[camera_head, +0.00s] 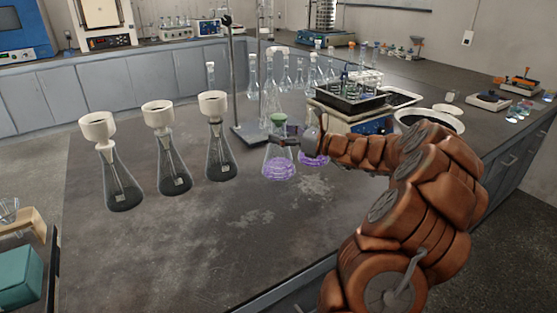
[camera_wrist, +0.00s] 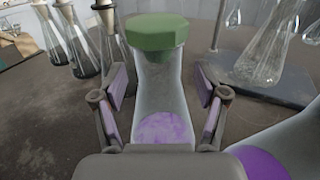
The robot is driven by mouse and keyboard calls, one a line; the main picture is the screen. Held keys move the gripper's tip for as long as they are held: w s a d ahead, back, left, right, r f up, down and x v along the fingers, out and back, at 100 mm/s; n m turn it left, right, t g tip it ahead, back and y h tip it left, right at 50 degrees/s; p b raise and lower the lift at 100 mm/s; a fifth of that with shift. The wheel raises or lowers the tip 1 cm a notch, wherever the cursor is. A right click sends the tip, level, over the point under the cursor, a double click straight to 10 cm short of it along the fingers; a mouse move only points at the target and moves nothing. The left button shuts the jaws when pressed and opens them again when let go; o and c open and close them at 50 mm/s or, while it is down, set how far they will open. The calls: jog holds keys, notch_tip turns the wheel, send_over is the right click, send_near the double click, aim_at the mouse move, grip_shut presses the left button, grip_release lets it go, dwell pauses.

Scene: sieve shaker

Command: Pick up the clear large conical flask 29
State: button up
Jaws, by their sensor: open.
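A clear conical flask with a green stopper (camera_head: 279,165) stands upright on the dark bench with purple liquid in its bottom. In the wrist view the green-stoppered flask (camera_wrist: 160,95) stands between the two fingers of my gripper (camera_wrist: 161,88). My gripper (camera_head: 287,143) is open, one finger on each side of the flask's neck and upper body; I cannot tell whether either touches. A second flask with purple liquid (camera_head: 313,160) stands just right, partly hidden by my gripper; it also shows in the wrist view (camera_wrist: 262,163). No number 29 is readable on either flask.
Three dark-bottomed flasks with white funnels (camera_head: 172,160) stand to the left. A metal stand (camera_head: 236,80) and clear glassware (camera_head: 268,95) are behind. A bottle rack (camera_head: 350,100) is at the right. The front bench is clear.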

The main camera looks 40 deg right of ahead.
jog(key=shift+w+a, duration=0.2)
jog(key=shift+w, duration=0.2)
grip_shut()
dwell(0.4)
